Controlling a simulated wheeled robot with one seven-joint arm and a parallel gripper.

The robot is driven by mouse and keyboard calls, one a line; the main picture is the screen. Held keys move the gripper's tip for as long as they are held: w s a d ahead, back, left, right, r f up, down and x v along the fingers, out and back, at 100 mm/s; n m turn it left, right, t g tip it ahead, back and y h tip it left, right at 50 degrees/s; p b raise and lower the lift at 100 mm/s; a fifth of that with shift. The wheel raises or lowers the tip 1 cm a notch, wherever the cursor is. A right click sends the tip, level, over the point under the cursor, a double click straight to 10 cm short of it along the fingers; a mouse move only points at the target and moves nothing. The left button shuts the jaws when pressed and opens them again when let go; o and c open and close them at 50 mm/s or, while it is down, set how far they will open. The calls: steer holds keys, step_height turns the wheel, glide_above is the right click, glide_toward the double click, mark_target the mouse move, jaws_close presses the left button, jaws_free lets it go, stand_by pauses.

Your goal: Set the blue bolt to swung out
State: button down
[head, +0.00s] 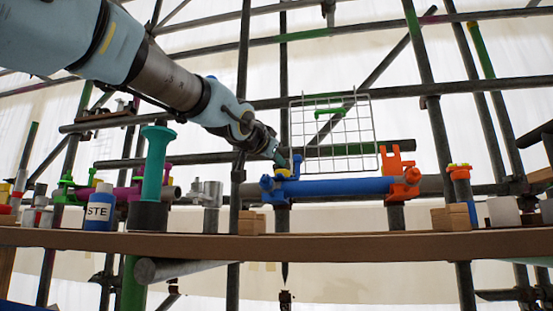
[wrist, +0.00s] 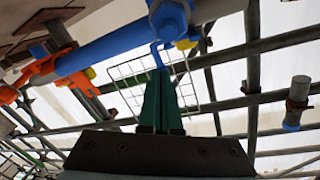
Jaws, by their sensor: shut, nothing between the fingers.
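A blue coupler (head: 272,191) sits at the left end of a blue tube (head: 340,187). A thin blue bolt (head: 297,164) stands up at it, beside a yellow part (head: 283,172). In the wrist view the coupler (wrist: 170,20) is at the top, with the bent blue bolt (wrist: 157,53) below it and the yellow part (wrist: 187,43) to its right. My gripper (head: 280,160) is just above the coupler. Its green fingers (wrist: 160,72) are shut and empty, with tips at or very near the bolt's end; I cannot tell whether they touch.
An orange coupler (head: 404,182) is at the tube's right end. A white wire grid (head: 345,130) stands behind. The wooden shelf (head: 330,246) carries wooden blocks (head: 251,222), a labelled blue bottle (head: 99,210) and a teal post (head: 156,170). Scaffold poles cross the background.

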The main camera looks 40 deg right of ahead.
steer(key=p+v, duration=0.1)
steer(key=v, duration=0.9)
steer(key=shift+f, duration=0.4)
steer(key=shift+a, duration=0.15)
